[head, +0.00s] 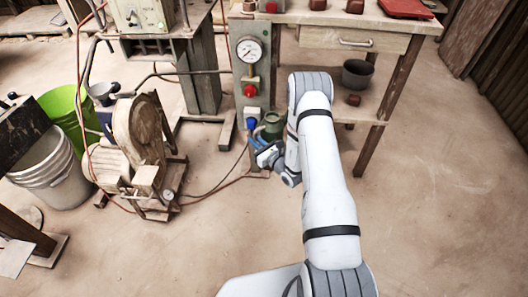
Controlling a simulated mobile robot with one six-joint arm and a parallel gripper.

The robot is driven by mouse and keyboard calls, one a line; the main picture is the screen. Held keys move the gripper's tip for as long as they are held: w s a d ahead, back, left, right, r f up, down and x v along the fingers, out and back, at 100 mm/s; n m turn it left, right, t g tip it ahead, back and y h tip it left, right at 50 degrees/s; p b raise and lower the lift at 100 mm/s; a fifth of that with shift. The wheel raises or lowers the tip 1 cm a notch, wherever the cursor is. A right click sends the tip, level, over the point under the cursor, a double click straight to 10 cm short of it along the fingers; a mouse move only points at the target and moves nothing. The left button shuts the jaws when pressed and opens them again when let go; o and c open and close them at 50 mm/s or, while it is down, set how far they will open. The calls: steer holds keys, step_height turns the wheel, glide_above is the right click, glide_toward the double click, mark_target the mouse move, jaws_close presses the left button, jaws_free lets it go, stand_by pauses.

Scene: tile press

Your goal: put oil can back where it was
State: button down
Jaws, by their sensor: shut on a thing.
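The oil can looks to be the dark green can (271,124) in the head view, at the foot of the grey gauge post and left of the bench's lower shelf. My gripper (266,149) reaches down to it from the front right and is shut on it. The gripper and wrist cover the can's lower part. I cannot tell whether the can touches a surface or hangs just above one.
The gauge post (250,88) with a red knob stands close behind the gripper. The bench's lower shelf (343,112) holds a dark bowl (357,74) and a brown block (353,100). A wooden-wheeled machine (138,130) and hoses lie left. The floor (440,200) at right is clear.

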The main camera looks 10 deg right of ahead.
steer(key=shift+f+b, duration=0.75)
steer(key=shift+f, duration=2.1)
steer(key=shift+f, duration=0.15)
steer(key=c, duration=1.5)
jaws_free()
steer(key=shift+o, duration=0.2)
